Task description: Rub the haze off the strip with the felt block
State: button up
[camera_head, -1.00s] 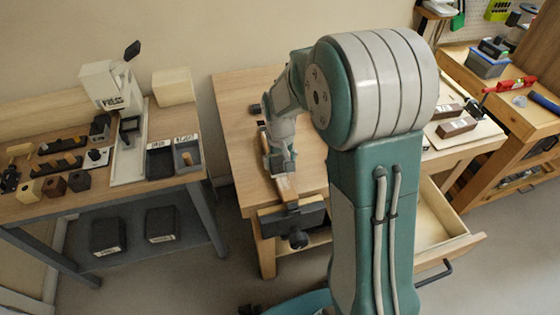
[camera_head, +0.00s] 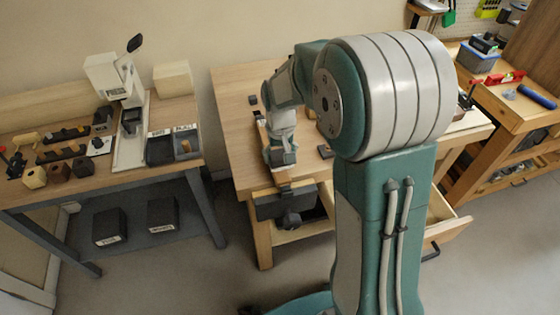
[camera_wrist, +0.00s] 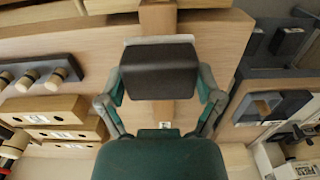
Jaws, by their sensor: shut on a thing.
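My gripper (camera_wrist: 160,85) is shut on the felt block, a dark block (camera_wrist: 160,68) with a pale layer along its far edge. The fingers grip it from both sides. The strip, a narrow brown wooden bar (camera_wrist: 158,20), runs under the block and shows beyond it and on its near side in the wrist view. In the head view my gripper (camera_head: 281,158) is over the bench, and a short end of the strip (camera_head: 285,186) shows by the dark vise (camera_head: 290,203). The block hides the strip's middle; contact and haze cannot be made out.
The wooden bench (camera_head: 236,110) has bare top left of my arm. An open drawer (camera_head: 440,212) juts out at the right. A side table at the left carries a press (camera_head: 112,78), trays (camera_head: 160,150) and small blocks. My arm hides much of the bench.

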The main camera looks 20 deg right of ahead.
jog(key=shift+r, duration=2.5)
